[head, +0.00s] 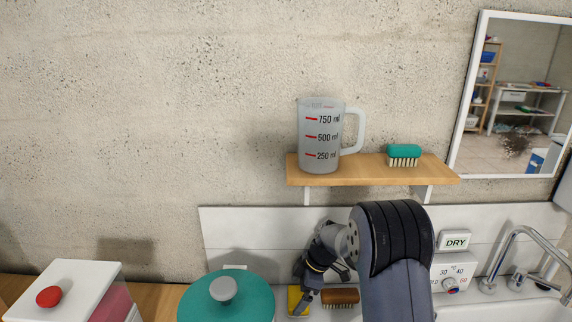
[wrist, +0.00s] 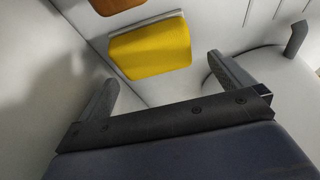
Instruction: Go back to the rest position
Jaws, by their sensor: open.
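My gripper (head: 309,291) is low in front of the white back panel, at the lower middle of the head view, with my arm partly hiding that area. In the wrist view my gripper (wrist: 161,68) is open, its two dark fingers wide apart with nothing held between them. A yellow block, perhaps a sponge (wrist: 150,47), lies just beyond the fingertips, apart from them as far as I can tell. It also shows beside the gripper in the head view (head: 294,302).
A brown brush (head: 341,297) lies right of the yellow block. A wooden shelf (head: 375,178) above holds a measuring jug (head: 318,140) and a teal brush (head: 404,153). A teal lidded pot (head: 240,300), white box (head: 75,280) and tap (head: 518,255) flank the area.

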